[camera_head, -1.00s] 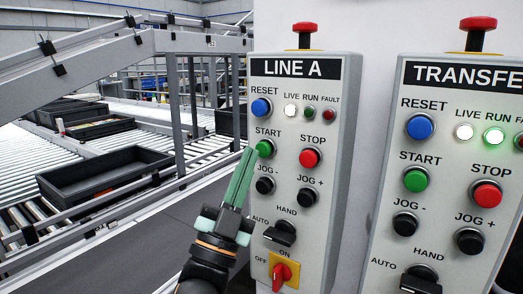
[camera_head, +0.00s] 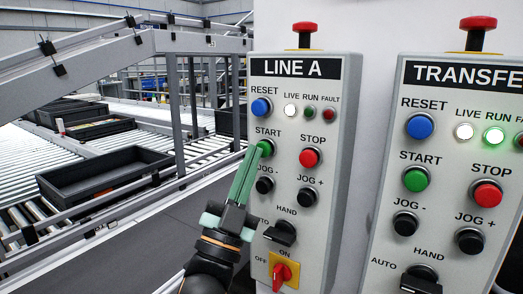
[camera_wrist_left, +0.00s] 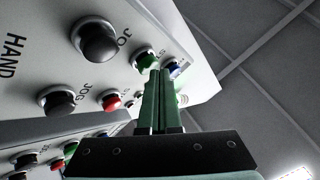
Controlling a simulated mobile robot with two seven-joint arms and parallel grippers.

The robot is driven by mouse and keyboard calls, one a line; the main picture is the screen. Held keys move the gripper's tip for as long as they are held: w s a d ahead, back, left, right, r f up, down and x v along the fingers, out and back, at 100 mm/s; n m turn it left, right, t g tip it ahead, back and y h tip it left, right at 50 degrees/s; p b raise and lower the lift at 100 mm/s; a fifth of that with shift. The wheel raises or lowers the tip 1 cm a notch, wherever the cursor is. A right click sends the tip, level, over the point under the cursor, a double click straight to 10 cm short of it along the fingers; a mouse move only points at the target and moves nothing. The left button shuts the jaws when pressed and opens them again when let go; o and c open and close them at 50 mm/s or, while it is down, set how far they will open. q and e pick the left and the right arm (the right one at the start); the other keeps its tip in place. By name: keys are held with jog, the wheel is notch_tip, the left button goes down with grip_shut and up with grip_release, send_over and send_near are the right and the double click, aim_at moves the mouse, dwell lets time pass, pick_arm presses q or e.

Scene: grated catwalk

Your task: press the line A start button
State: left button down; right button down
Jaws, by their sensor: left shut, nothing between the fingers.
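The LINE A panel (camera_head: 330,160) is a grey box on the wall. Its green START button (camera_head: 266,147) sits below the blue RESET button (camera_head: 262,107) and left of the red STOP button (camera_head: 310,158). My left gripper (camera_head: 253,152) is shut and empty, its green fingers pointing up at the START button and overlapping its lower left edge. In the left wrist view, the fingertips (camera_wrist_left: 160,72) lie in front of the green START button (camera_wrist_left: 146,61), partly covering it. I cannot tell whether they touch. My right gripper is not in view.
A TRANSFER panel (camera_head: 450,265) with its own green START button (camera_head: 415,179) stands to the right. On LINE A, black JOG buttons (camera_head: 265,185), a selector (camera_head: 281,233) and a red rotary switch (camera_head: 284,274) sit lower down. Conveyors with black trays (camera_head: 105,178) are at left.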

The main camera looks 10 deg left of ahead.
pick_arm(q)
jog(key=shift+w+d, duration=0.25)
jog(key=shift+w, duration=0.45)
dwell(0.5)
jog(key=shift+s+r, duration=0.1)
jog(key=shift+s+a+p, duration=0.15)
jog(key=shift+s+a, duration=0.05)
jog(key=shift+s, duration=0.4)
jog(key=shift+s+a+p, duration=0.15)
jog(key=shift+s, duration=0.4)
